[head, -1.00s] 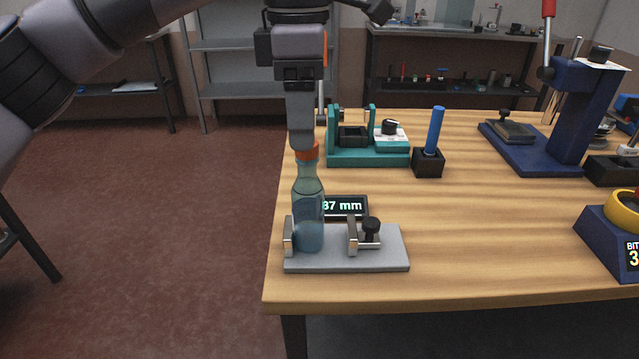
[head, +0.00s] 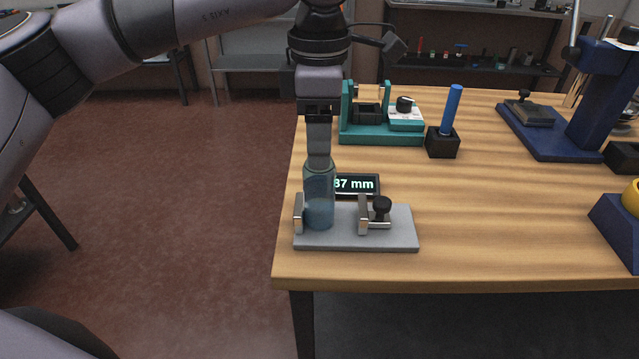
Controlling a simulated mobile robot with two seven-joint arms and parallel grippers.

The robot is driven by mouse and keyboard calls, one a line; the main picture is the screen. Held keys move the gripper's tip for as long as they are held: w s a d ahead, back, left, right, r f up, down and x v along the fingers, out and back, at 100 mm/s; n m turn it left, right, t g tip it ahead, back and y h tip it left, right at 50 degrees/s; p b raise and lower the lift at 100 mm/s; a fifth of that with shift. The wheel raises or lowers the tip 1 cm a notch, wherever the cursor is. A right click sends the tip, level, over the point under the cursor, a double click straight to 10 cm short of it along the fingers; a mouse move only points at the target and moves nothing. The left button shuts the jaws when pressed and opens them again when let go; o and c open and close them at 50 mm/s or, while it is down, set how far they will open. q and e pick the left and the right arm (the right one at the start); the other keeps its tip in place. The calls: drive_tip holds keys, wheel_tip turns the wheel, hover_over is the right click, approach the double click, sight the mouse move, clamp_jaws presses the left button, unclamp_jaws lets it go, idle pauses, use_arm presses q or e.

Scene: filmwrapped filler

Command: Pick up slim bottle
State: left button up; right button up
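The slim bottle (head: 319,205) is translucent blue-grey and stands upright on a grey clamp fixture (head: 340,240) at the table's near left corner. It stands between two metal jaws; I cannot tell if both touch it. My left gripper (head: 319,160) points straight down at the bottle's top and covers its neck and cap in the head view. The fingers line up one behind the other, so their gap and any contact with the bottle are hidden. My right gripper is out of view.
A small display (head: 355,184) reading "87 mm" stands just behind the fixture. Behind it are a teal device (head: 380,135) and a blue rod (head: 451,110) in a black block. A blue press (head: 560,140) stands at the right. The middle of the wooden table (head: 500,220) is clear.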

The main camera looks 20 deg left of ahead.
use_arm(q)
clamp_jaws()
drive_tip(key=shift+r, duration=0.15)
